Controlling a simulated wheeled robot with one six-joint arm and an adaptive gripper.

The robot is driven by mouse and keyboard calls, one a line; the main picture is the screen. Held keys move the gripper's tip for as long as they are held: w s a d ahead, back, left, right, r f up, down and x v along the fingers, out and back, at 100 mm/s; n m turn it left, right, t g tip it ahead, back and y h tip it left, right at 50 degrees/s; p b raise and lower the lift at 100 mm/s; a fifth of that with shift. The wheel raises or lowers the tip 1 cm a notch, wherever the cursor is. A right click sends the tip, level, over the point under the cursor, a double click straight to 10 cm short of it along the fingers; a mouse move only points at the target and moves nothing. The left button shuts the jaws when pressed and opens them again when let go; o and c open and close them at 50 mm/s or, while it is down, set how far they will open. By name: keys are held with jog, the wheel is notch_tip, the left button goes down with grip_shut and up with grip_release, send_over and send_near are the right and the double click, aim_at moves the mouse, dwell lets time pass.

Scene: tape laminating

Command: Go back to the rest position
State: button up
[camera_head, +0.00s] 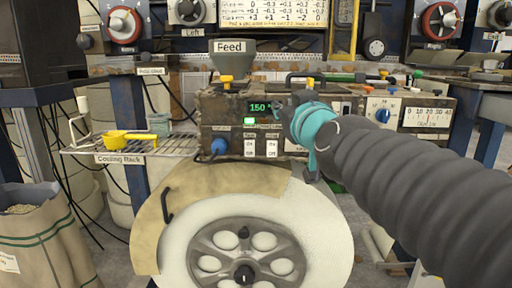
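My arm reaches in from the lower right, its thick grey sleeve ending at a teal band. My gripper (283,107) is beyond the band, in front of the machine's control panel (232,137), just right of the green "150" display (261,107). The gripper is small, dark and partly hidden by my own wrist, so its fingers cannot be made out. I cannot tell whether it touches the panel.
A large pale wheel (318,228) with a tan guard (185,190) stands below the panel. A Feed funnel (229,62) sits on top. A cooling rack (126,147) holds a yellow scoop (128,139) at left. A sack (45,238) stands lower left.

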jog(key=s+d+f+m+g+h, duration=0.1)
jog(key=s+d+f+g, duration=0.2)
jog(key=s+f, duration=0.4)
jog(key=s+d+f+m+g+h, duration=0.1)
jog(key=s+f+g, duration=0.4)
jog(key=f, duration=0.9)
jog(key=s+d+f+m+g+h, duration=0.1)
jog(key=s+d+f+g, duration=0.3)
jog(key=s+f, duration=0.5)
notch_tip(320, 180, down, 3)
jog(key=shift+s+d+r+m+h, duration=0.15)
jog(key=shift+s+d+m+h, duration=0.2)
jog(key=shift+d+m, duration=0.45)
jog(key=shift+d, duration=0.25)
